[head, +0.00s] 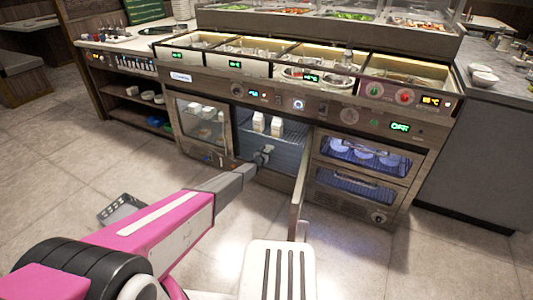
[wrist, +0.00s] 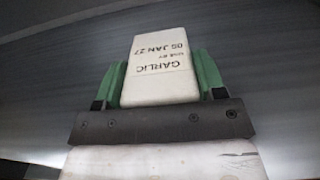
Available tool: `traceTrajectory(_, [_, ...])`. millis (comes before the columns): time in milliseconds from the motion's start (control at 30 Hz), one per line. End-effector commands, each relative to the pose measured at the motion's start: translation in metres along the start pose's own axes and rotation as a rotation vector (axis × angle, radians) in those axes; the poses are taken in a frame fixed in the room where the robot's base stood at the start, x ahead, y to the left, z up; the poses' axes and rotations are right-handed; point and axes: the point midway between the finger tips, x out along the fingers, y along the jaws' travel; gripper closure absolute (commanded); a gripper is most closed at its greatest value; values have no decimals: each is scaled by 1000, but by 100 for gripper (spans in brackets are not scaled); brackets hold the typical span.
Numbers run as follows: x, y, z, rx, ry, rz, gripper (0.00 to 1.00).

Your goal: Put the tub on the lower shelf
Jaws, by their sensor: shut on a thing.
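A white tub marked GARLIC, 05 JAN 27, (wrist: 160,82) is between the green fingers of my gripper (wrist: 160,80) in the wrist view. My gripper is shut on it. In the head view my gripper (head: 265,152) is at the opening of the middle cold cabinet, below the white containers; the held tub is too small to make out clearly there. Two white containers (head: 258,122) stand on the cabinet's upper shelf (head: 291,133). The lower shelf is hard to make out, partly behind my arm and the open door.
The cabinet door (head: 299,185) stands open to the right of my arm. A closed glass-fronted cabinet (head: 200,127) is at the left, and lit drawers (head: 362,158) are at the right. A grey tray (head: 121,209) lies on the floor. The floor at far left is clear.

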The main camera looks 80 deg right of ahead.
Motion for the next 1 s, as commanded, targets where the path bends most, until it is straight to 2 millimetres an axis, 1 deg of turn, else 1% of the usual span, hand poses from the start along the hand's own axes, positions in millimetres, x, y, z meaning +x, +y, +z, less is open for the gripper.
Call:
traceTrajectory(133, [0,0,-2,0,-1,0,74])
traceTrajectory(167, [0,0,-3,0,0,0,33])
traceTrajectory(200, [0,0,-2,0,0,0,20])
traceTrajectory(233, [0,0,-2,0,0,0,11])
traceTrajectory(500, [0,0,-2,0,0,0,11])
traceTrajectory(633, [-1,0,1,0,0,0,11])
traceTrajectory(767, [-12,0,1,-1,1,0,11])
traceTrajectory(833, [-22,0,1,-1,1,0,11])
traceTrajectory(1000, [-52,-1,3,0,0,0,11])
